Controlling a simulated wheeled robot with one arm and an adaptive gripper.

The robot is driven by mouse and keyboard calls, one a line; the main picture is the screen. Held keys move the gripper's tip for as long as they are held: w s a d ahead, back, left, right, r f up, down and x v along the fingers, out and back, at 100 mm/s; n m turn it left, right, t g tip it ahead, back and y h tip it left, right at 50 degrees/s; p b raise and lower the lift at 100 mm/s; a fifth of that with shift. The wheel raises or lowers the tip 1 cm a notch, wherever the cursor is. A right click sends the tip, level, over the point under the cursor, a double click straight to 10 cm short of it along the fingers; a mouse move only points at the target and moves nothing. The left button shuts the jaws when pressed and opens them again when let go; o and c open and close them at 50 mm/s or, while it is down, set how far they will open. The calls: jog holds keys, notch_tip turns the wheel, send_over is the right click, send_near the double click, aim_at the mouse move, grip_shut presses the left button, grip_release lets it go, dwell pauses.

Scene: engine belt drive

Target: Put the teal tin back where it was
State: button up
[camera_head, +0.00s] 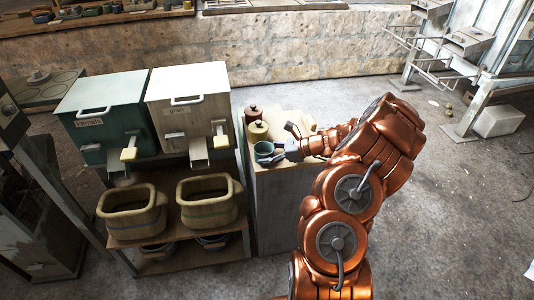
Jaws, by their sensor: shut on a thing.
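The teal tin (263,149) is on or just above the small cabinet top beside the dispensers. It is small and round, with a dark opening. My gripper (273,158) reaches in from the right at the tin and is shut on it. The fingers are small and dark here, and they hide part of the tin's lower right side. I cannot tell whether the tin touches the surface.
Two lidded jars, brown (253,113) and olive (258,131), stand just behind the tin. A teal dispenser (103,117) and a whitish dispenser (188,100) stand left, above two tubs (133,212) (208,201). A pale board or cloth (291,122) lies behind my gripper.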

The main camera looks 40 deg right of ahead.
jog(key=o, duration=1.6)
jog(key=shift+o, duration=0.2)
